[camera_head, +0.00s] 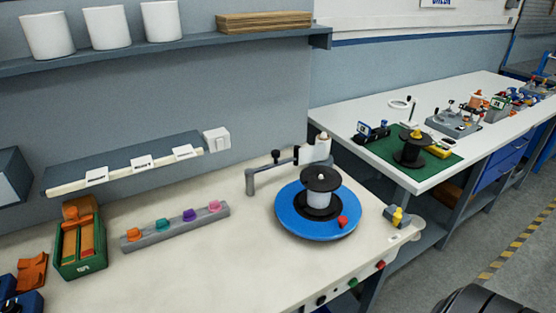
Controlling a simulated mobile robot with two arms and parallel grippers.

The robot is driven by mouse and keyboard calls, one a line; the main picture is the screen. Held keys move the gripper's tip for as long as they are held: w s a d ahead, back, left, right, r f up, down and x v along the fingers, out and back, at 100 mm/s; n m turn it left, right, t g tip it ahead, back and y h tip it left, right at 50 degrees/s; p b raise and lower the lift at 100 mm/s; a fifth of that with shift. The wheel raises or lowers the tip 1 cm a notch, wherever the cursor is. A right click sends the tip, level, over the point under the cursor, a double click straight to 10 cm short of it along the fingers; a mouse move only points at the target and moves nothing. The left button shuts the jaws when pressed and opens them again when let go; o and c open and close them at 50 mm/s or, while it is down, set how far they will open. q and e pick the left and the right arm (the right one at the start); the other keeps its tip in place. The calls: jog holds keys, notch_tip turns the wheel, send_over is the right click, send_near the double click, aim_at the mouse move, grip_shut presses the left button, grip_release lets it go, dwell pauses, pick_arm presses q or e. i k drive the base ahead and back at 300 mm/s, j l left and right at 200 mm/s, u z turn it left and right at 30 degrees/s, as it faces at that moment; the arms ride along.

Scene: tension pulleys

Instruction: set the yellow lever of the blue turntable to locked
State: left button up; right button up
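The blue turntable (288,224) sits on the near light workbench, right of the picture's middle. A black spool with a white core (318,199) stands upright on it. A small red knob (343,222) is on the turntable's right front. A yellow lever (398,216) sits on a small grey mount (408,225) just right of the turntable, near the bench's right edge. The lever looks roughly upright, but it is too small to tell its setting. Neither of my grippers is in view.
A grey post with a black-tipped arm (251,181) stands behind the turntable. A grey rail with coloured pieces (176,229) and a green bin (81,248) are to the left. Buttons (352,282) line the bench's front edge. The bench (215,268) is clear before the rail.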

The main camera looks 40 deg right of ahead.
aim_at(397, 217)
jog(key=z, duration=2.1)
